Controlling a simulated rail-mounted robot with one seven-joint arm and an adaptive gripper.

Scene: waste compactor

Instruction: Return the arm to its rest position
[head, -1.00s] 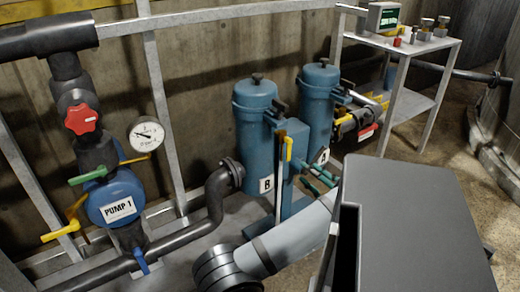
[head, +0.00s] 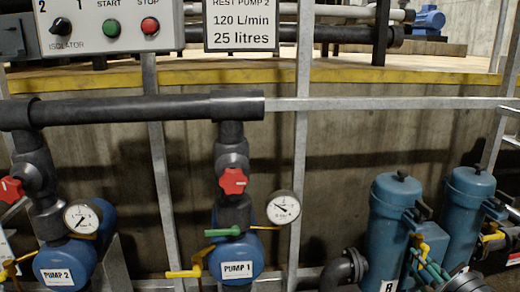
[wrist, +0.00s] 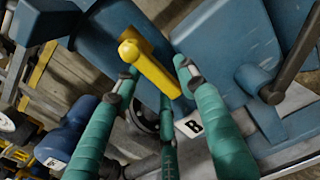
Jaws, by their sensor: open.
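My gripper (wrist: 157,75) has several teal-green fingers, spread open, with nothing held between them. In the wrist view the fingers point at a yellow lever handle (wrist: 152,70) on a blue block, and the handle lies in line with the gap between them. I cannot tell whether any finger touches it. In the head view my gripper (head: 427,266) shows small at the lower right, just below the yellow handle (head: 423,250) and in front of the two blue filter housings (head: 395,215). Most of my arm is below the picture edge.
A white label B (wrist: 190,125) shows close behind the fingers. Pump 1 (head: 236,258) and Pump 2 (head: 66,265) stand to the left, with gauges and levers. A black bent pipe (head: 345,270) lies between Pump 1 and the filters. A control panel (head: 110,25) is above.

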